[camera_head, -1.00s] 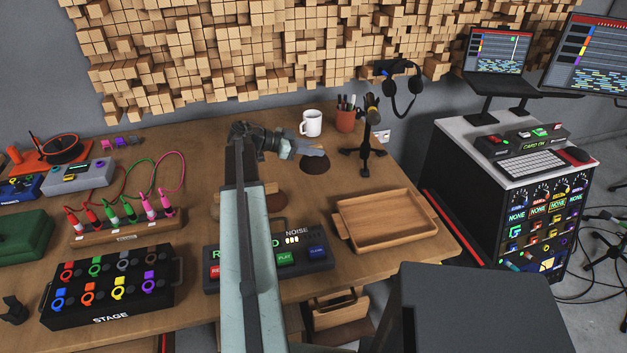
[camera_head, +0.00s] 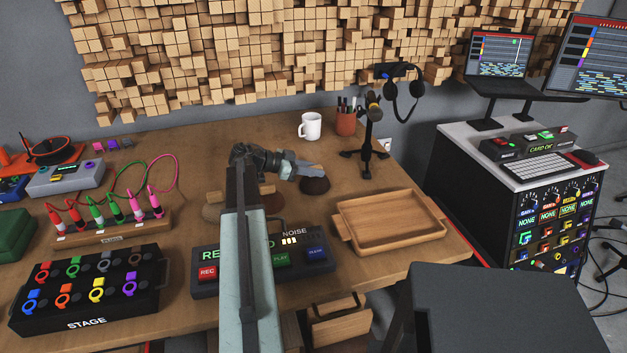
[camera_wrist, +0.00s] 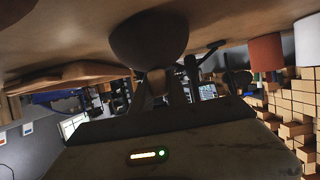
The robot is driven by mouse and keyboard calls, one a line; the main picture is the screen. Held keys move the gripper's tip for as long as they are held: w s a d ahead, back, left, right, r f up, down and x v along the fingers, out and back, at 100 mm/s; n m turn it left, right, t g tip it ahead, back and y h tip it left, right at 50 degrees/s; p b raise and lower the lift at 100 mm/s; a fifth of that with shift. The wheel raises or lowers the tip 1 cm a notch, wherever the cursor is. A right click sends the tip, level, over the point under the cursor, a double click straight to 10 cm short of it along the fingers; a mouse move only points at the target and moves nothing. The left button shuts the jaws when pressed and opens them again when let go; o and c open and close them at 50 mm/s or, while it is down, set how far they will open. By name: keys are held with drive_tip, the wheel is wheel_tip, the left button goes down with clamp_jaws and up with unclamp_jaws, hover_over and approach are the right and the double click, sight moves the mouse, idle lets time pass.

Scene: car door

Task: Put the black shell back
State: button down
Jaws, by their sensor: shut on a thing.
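The black shell (camera_head: 315,186) is a dark, rounded dome near the middle of the table in the head view. My gripper (camera_head: 314,172) is directly above it. In the wrist view, the tips of my gripper (camera_wrist: 157,86) are shut on a small tan knob at the dark shell (camera_wrist: 150,38). The shell is close to the tabletop; I cannot tell whether it touches it. A brown rounded piece (camera_head: 272,203) and a tan one (camera_head: 211,213) lie to the left, partly hidden by my arm.
A wooden tray (camera_head: 342,229) lies to the right. A control box (camera_head: 318,268) stands in front, partly hidden by my arm. A white mug (camera_head: 310,126), a pen pot (camera_head: 346,123) and a black stand (camera_head: 367,150) are behind. The table between shell and tray is clear.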

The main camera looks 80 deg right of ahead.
drive_tip(key=shift+f, duration=0.3)
drive_tip(key=c, duration=1.3)
unclamp_jaws()
drive_tip(key=shift+r, duration=0.15)
drive_tip(key=shift+w+r+p, duration=0.1)
drive_tip(key=shift+r+p, duration=0.15)
drive_tip(key=shift+p, duration=0.15)
drive_tip(key=p+v, duration=0.4)
drive_tip(key=v, duration=0.7)
drive_tip(key=shift+w+a, duration=0.2)
drive_tip(key=shift+w, duration=0.1)
drive_tip(key=shift+r, duration=0.1)
